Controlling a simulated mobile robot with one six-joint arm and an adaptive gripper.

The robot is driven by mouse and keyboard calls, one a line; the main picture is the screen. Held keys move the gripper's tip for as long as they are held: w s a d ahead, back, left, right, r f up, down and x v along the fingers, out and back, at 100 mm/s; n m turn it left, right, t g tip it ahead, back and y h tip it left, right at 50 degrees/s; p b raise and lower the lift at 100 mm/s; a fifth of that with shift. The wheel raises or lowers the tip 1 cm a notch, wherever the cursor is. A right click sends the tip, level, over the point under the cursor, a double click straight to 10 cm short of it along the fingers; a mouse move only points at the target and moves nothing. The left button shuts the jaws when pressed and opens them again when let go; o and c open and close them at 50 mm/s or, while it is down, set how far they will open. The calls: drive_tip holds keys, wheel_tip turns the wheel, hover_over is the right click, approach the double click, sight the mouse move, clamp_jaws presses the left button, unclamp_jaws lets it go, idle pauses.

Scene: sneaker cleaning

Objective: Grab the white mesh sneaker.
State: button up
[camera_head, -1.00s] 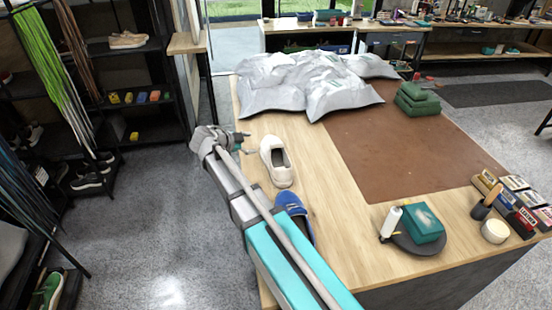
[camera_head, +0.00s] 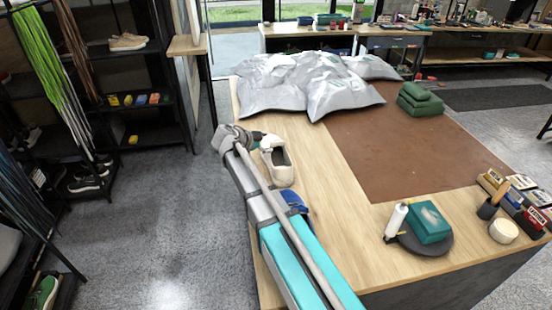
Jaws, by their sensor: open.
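The white sneaker (camera_head: 280,168) lies on the wooden table top near its left edge, its dark opening facing up. My gripper (camera_head: 268,144) is at the sneaker's far end, at its upper left, and overlaps it in the picture. I cannot tell whether the fingers touch the shoe or only hang above it. The jaws are open, though the fingertips are small and partly merge with the shoe. A blue shoe (camera_head: 298,203) lies nearer on the table, mostly hidden behind my arm.
Grey plastic bags (camera_head: 310,85) are piled behind the sneaker. Green folded cloths (camera_head: 418,98) sit at the back right of the brown mat (camera_head: 395,150). A white bottle (camera_head: 396,219) and a teal box (camera_head: 431,222) stand on a dark round tray at the front. Bare wood lies right of the sneaker.

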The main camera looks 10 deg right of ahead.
sight(272, 144)
drive_tip(key=shift+w+d+f+b, duration=0.2)
drive_tip(key=shift+d+f+b, duration=0.35)
drive_tip(key=shift+f+b, duration=0.05)
drive_tip(key=b+x, duration=0.1)
drive_tip(key=x, duration=0.1)
drive_tip(key=shift+d+f, duration=0.25)
drive_tip(key=shift+w+d+f+b, duration=0.2)
drive_tip(key=shift+w+d+b, duration=0.05)
drive_tip(key=shift+d+b, duration=0.15)
clamp_jaws()
